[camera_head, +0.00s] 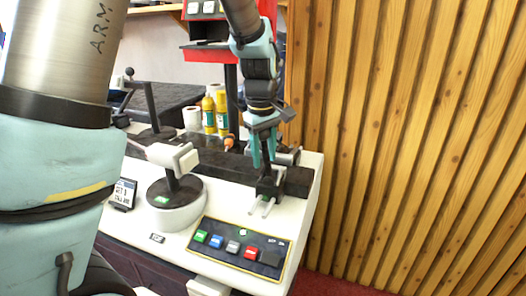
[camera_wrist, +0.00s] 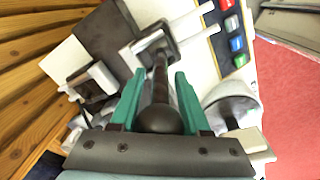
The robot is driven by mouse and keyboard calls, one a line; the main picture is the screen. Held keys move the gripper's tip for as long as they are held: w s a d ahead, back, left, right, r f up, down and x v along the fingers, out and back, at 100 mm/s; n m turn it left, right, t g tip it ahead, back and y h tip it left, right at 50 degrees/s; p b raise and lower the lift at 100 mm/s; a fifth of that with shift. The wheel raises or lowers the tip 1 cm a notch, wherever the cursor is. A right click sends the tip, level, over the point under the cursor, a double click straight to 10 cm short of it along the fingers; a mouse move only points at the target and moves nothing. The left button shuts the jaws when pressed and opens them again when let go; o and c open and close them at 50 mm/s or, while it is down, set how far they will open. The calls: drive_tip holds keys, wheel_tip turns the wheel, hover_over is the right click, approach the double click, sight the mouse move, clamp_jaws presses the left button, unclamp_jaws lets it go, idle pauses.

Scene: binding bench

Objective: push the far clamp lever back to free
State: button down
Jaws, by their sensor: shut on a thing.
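My gripper (camera_head: 263,163) points down at the right end of the bench, its teal fingers closed around a black lever. In the wrist view the fingers (camera_wrist: 156,82) stand on either side of the lever's round knob (camera_wrist: 160,119). The lever's shaft (camera_wrist: 161,72) runs from the knob to a dark bracket with pale slotted rails (camera_wrist: 152,42). In the head view the bracket (camera_head: 267,188) sits at the front of a long dark bar, and the fingers hide most of the lever. I cannot tell from its look whether this is the far clamp lever.
A white-handled lever (camera_head: 173,159) stands on a round pedestal (camera_head: 178,213) to the left. A button panel (camera_head: 240,249) lies in front. Yellow bottles (camera_head: 221,112) and a black lever (camera_head: 152,105) stand behind. A slatted wooden wall (camera_head: 400,130) is close on the right.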

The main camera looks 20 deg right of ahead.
drive_tip(key=p, duration=0.1)
drive_tip(key=s+d+t+y+p, duration=0.1)
drive_tip(key=shift+s+d+r+y+p, duration=0.1)
drive_tip(key=shift+r+y+p, duration=0.2)
drive_tip(key=shift+p, duration=0.05)
drive_tip(key=shift+s+d+f+t+y+p, duration=0.15)
drive_tip(key=shift+s+d+t+y+p, duration=0.3)
drive_tip(key=shift+t, duration=0.35)
drive_tip(key=s+d+t+y, duration=0.1)
drive_tip(key=d+f+t+y, duration=0.1)
drive_tip(key=t+y, duration=0.1)
drive_tip(key=shift+s+m+b, duration=0.3)
drive_tip(key=shift+s+b, duration=0.05)
drive_tip(key=c, duration=1.6)
unclamp_jaws()
drive_tip(key=shift+s+d+f+t+y, duration=0.15)
drive_tip(key=shift+d+t+y, duration=0.1)
drive_tip(key=shift+t+y, duration=0.45)
drive_tip(key=c, duration=1.4)
unclamp_jaws()
drive_tip(key=shift+w+d, duration=0.1)
drive_tip(key=shift+w, duration=0.1)
drive_tip(key=shift+o, duration=0.6)
drive_tip(key=o, duration=0.8)
drive_tip(key=shift+s+a, duration=0.15)
drive_tip(key=shift+a, duration=0.05)
drive_tip(key=shift+o, duration=0.2)
drive_tip(key=shift+s, duration=0.1)
